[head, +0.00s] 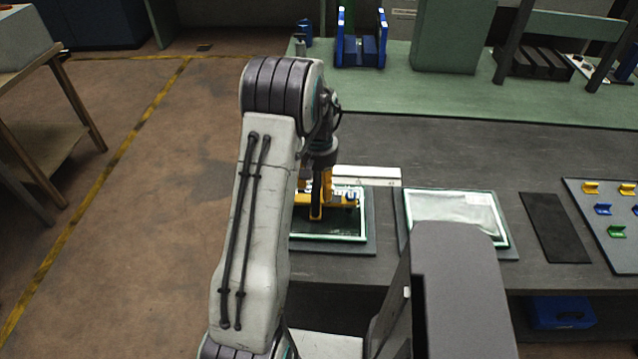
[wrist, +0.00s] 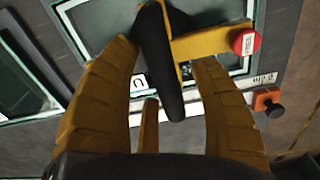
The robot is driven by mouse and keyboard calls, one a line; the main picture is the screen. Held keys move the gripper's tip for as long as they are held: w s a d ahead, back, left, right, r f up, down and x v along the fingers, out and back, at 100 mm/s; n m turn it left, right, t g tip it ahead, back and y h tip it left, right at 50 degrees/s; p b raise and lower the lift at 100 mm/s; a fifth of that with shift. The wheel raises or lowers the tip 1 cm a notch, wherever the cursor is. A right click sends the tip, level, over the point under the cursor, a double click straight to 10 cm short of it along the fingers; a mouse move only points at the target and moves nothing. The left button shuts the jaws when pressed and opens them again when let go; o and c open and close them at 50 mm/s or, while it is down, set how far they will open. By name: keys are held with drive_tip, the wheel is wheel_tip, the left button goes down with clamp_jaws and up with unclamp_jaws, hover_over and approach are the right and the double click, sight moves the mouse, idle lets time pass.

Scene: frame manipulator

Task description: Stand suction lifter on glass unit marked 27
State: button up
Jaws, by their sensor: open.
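The suction lifter (wrist: 212,43) has a yellow frame, a red knob (wrist: 245,41) and a black handle (wrist: 164,70). In the wrist view, the handle lies between the open yellow fingers of my gripper (wrist: 164,55). The lifter (head: 343,202) also shows in the head view, at the left glass unit (head: 340,238), a dark pane with a pale green edge. I cannot tell whether it touches the glass. A second, paler glass unit (head: 450,208) lies to its right. No number 27 is readable; the white labels are partly covered or too small.
A white strip (head: 370,175) lies behind the left glass unit. A dark mat (head: 554,227) and a board with small coloured clips (head: 615,230) lie farther right. An orange block with a black knob (wrist: 267,102) shows in the wrist view. A blue rack (head: 361,51) stands at the back.

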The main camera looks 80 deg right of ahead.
wheel_tip(320, 180, up, 12)
idle(0.8)
idle(0.6)
